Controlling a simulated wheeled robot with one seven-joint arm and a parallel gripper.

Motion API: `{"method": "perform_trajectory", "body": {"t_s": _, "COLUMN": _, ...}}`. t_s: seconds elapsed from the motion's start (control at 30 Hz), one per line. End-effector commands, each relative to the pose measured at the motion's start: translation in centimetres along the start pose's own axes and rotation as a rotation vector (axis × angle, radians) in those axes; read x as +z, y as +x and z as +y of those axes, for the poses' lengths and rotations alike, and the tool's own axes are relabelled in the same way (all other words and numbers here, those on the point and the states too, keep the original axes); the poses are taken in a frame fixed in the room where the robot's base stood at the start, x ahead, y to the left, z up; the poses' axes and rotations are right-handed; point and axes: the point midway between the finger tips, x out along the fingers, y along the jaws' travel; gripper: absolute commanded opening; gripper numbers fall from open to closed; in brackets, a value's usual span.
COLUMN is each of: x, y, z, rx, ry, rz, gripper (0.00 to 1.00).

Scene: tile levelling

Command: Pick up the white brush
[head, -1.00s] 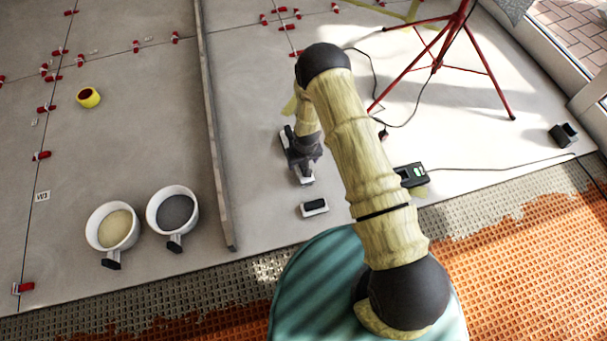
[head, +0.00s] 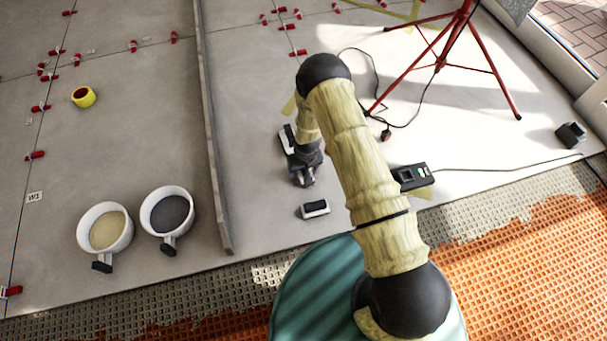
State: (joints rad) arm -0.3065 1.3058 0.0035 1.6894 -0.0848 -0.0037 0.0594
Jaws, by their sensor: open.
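A white piece with a dark top (head: 287,140) lies on the tiles, partly hidden behind my gripper (head: 303,183). A small white block with a black top (head: 315,209) lies on the tiles, nearer to me. I cannot tell for sure which of the two is the white brush. My gripper points down between them, with its open fingers close to the floor and just beyond the small block. I see nothing held in it, though the space under it is hidden.
Two white pots, with beige (head: 105,230) and grey (head: 167,214) contents, stand left of a long grey bar (head: 215,150). A yellow roll (head: 83,97) lies farther left. A red tripod (head: 440,60), a cable and a dark device (head: 412,176) are at right.

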Motion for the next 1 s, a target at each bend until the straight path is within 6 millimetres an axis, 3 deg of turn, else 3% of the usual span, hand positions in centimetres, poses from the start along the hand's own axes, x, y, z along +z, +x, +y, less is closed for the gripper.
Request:
{"method": "perform_trajectory", "body": {"t_s": 0.47, "x": -0.02, "y": -0.09, "z": -0.14, "rx": 0.000, "ry": -0.002, "rz": 0.000, "gripper": 0.71}}
{"method": "perform_trajectory", "body": {"t_s": 0.73, "x": -0.02, "y": -0.09, "z": -0.14, "rx": 0.000, "ry": -0.002, "rz": 0.000, "gripper": 0.18}}
{"method": "perform_trajectory", "body": {"t_s": 1.0, "x": -0.08, "y": -0.29, "z": -0.14, "rx": -0.001, "ry": -0.002, "rz": 0.001, "gripper": 0.16}}
